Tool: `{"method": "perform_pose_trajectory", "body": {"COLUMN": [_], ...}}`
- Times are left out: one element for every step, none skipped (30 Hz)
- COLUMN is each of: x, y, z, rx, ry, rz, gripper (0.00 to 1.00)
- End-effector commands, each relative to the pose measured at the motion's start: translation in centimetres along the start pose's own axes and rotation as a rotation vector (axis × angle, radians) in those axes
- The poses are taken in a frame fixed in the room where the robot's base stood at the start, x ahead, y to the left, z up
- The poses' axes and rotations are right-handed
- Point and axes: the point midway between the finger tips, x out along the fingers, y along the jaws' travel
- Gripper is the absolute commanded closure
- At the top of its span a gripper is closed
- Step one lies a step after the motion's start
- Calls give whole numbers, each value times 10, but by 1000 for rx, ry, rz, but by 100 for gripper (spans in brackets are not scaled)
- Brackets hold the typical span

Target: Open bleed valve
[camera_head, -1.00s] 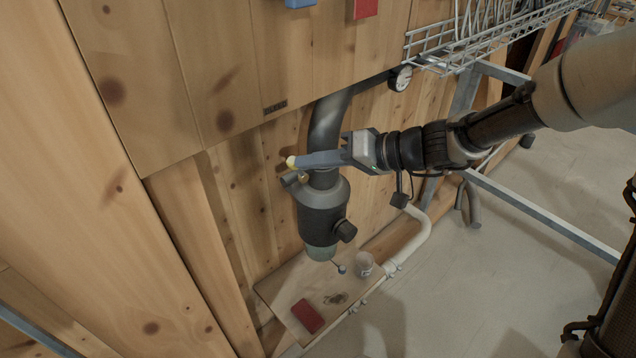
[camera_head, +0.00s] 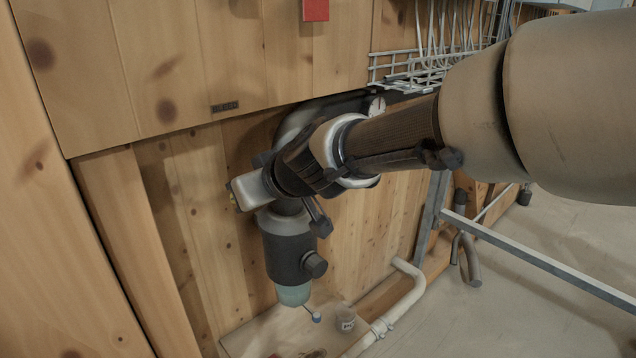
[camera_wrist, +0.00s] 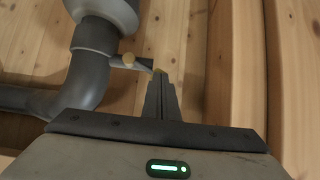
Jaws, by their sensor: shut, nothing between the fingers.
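My wrist hides the stub and fingertips there.
A wooden plank wall (camera_head: 210,225) stands close behind the fitting. Thick wooden posts (camera_wrist: 236,60) stand right of my fingers.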

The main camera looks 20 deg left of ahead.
Motion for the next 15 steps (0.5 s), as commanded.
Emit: {"method": "perform_pose_trajectory", "body": {"x": [0, 0, 0, 0, 1, 1, 2, 2, 2, 3, 3, 4, 4, 4, 4], "y": [0, 0, 0, 1, 1, 2, 3, 4, 6, 7, 9, 11, 12, 14, 15], "z": [0, 0, 0, 0, 1, 1, 2, 3, 3, 4, 4, 5, 5, 6, 6], "rx": [1, 1, 1, 1, 1, 2, 2, 2, 2, 2, 2, 2, 2, 2, 3], "ry": [0, 0, 0, 0, 0, 0, 0, 0, 0, 0, 0, 0, 0, 0, 0], "rz": [0, -1, -1, -1, -1, -1, -1, -1, -1, -1, -1, 0, 1, 1, 1], "gripper": [100, 100, 100, 100, 100, 100, 100, 100, 100, 100, 100, 100, 100, 100, 100]}}
